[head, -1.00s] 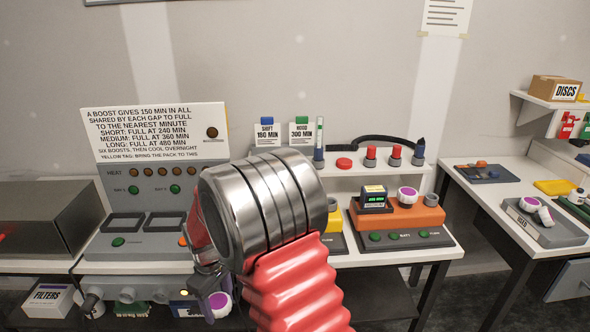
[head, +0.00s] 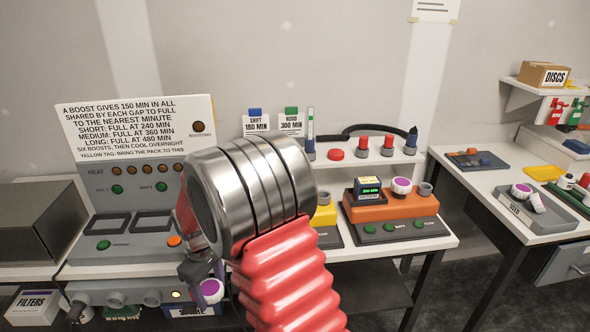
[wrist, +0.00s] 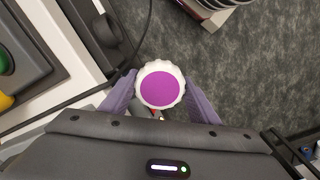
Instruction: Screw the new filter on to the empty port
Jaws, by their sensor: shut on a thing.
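My gripper (wrist: 160,104) is shut on the new filter (wrist: 160,87), a white ribbed cap with a purple face. The two fingers press its sides, and carpet floor shows beyond it. In the head view the held filter (head: 211,290) is low, left of my red arm and below the bench top's front edge. On the bench, an orange unit (head: 385,208) carries another white and purple filter (head: 402,186). To that filter's right stands a bare grey port (head: 425,190), apparently empty. My gripper is left of and lower than this port.
Below the bench at left are a grey row of round fittings (head: 115,298) and a FILTERS box (head: 33,308). A USED tray (head: 535,212) with white and purple filters sits on the right table. Carpeted floor lies open between the tables.

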